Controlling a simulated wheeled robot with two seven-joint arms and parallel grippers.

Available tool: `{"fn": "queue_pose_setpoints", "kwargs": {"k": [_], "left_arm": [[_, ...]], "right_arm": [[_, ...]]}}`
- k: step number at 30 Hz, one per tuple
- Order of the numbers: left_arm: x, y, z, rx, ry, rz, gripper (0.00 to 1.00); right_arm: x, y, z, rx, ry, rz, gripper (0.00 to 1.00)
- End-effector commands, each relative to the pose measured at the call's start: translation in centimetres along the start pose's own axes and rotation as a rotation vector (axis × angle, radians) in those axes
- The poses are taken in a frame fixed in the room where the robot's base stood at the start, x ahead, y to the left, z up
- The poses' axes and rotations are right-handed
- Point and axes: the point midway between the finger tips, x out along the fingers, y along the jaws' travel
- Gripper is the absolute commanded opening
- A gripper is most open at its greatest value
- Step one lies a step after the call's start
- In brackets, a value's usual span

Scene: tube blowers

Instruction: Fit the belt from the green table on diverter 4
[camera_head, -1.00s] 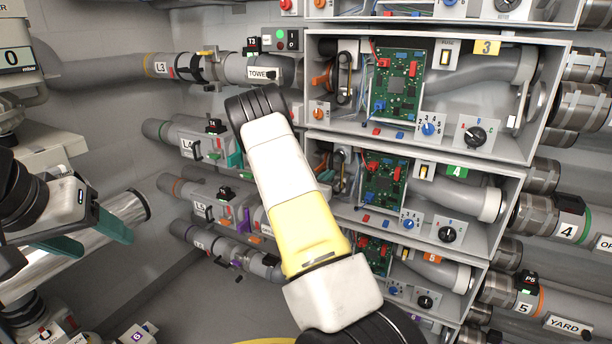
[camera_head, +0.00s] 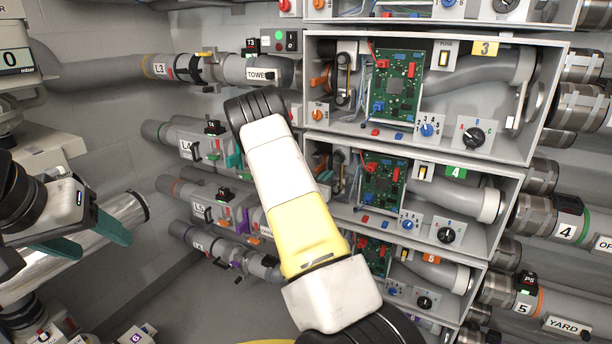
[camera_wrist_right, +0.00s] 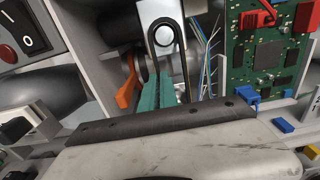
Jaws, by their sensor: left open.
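In the right wrist view a black belt (camera_wrist_right: 181,47) loops over a round pulley on a white block (camera_wrist_right: 165,36). Its strands run down to my right gripper (camera_wrist_right: 160,92), whose teal fingers are close together on the left strand; the belt's lower end is hidden. Diverter 4, with the green 4 label (camera_head: 456,173), is the middle open box on the right, partly covered by my arm. My left gripper (camera_head: 88,238) is open and empty at the left. The green table is not in view.
In the right wrist view an orange lever (camera_wrist_right: 127,95) stands left of the fingers. A green circuit board (camera_wrist_right: 265,50) and thin wires are close on the right. The diverter 3 box (camera_head: 486,49) is above. Pipes with several labels run along the left wall.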

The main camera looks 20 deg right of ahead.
Motion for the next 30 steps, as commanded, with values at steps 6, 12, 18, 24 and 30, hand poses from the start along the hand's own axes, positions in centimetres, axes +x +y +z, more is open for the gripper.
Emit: {"fn": "queue_pose_setpoints", "kwargs": {"k": [6, 12, 18, 24, 30], "left_arm": [[0.0, 0.0, 0.0, 0.0, 0.0, 0.0, 0.61], [0.0, 0.0, 0.0, 0.0, 0.0, 0.0, 0.61], [0.0, 0.0, 0.0, 0.0, 0.0, 0.0, 0.61], [0.0, 0.0, 0.0, 0.0, 0.0, 0.0, 0.61], [0.0, 0.0, 0.0, 0.0, 0.0, 0.0, 0.61]], "right_arm": [[0.28, -0.01, 0.03, 0.0, -0.001, 0.0, 0.0], [0.69, -0.02, 0.03, 0.0, -0.001, 0.0, 0.0], [0.72, -0.02, 0.02, 0.0, -0.001, 0.0, 0.0], [0.71, -0.01, 0.02, 0.0, -0.001, 0.0, 0.0], [0.71, 0.01, 0.01, 0.0, -0.001, 0.0, 0.0]]}}
